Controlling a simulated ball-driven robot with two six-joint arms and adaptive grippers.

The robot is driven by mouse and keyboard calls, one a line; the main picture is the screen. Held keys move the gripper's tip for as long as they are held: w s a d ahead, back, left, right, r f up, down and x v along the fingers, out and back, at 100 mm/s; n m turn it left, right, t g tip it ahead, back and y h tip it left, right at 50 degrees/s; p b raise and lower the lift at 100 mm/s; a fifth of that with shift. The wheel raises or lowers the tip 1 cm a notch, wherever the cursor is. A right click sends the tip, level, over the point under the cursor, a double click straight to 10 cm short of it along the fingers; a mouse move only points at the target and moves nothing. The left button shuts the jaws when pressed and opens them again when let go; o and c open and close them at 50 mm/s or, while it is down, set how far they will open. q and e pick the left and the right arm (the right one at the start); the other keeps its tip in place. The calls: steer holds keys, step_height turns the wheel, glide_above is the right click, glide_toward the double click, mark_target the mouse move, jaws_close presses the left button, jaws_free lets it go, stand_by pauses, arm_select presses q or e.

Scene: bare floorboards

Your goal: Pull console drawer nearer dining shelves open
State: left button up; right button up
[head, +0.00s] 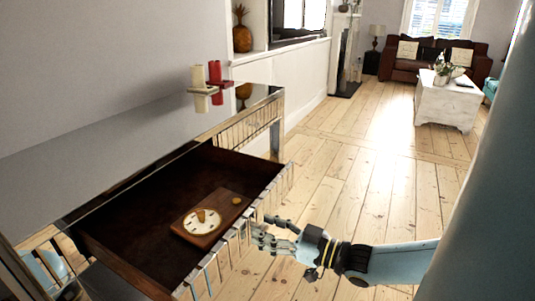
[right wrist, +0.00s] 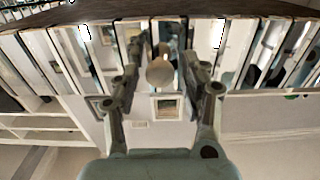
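The console (head: 110,125) has a grey top and mirrored, slatted fronts. One of its drawers (head: 135,205) stands pulled well out, showing a dark brown inside. A wooden block with a round white dial (head: 202,221) lies in it. My right gripper (head: 262,226) is at the outer face of this drawer's slatted front. In the right wrist view its two fingers are spread on either side of a round knob (right wrist: 158,73), with visible gaps beside it. My left gripper is not in view. I cannot tell which side the dining shelves are on.
Red and cream candle-like ornaments (head: 207,85) stand on the console top beside a small gold object (head: 243,92). Open floorboards (head: 355,180) lie to the right. A white chest table (head: 447,103) and a brown sofa (head: 430,60) are far off.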

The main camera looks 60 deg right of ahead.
steer(key=s, duration=1.2)
steer(key=shift+d, duration=0.45)
steer(key=shift+w, duration=0.1)
steer(key=a+f+m+g+h, duration=0.1)
steer(key=a+f+g, duration=0.25)
steer(key=f, duration=0.65)
steer(key=a+f+m+g+h, duration=0.1)
steer(key=a+f+g+h, duration=0.2)
steer(key=f, duration=0.8)
steer(key=s+a+f+g, duration=0.2)
steer(key=s+f+g, duration=0.1)
steer(key=s, duration=0.4)
steer(key=s+a+f+n+g+y, duration=0.1)
steer(key=s+a+f+g, duration=0.1)
steer(key=s+f+g, duration=0.2)
steer(key=s+a+f+g+y, duration=0.1)
steer(key=s+f+g, duration=0.3)
steer(key=s, duration=0.5)
steer(key=shift+s+a+f+n, duration=0.3)
steer(key=shift+s+a+f, duration=0.15)
steer(key=shift+a, duration=0.3)
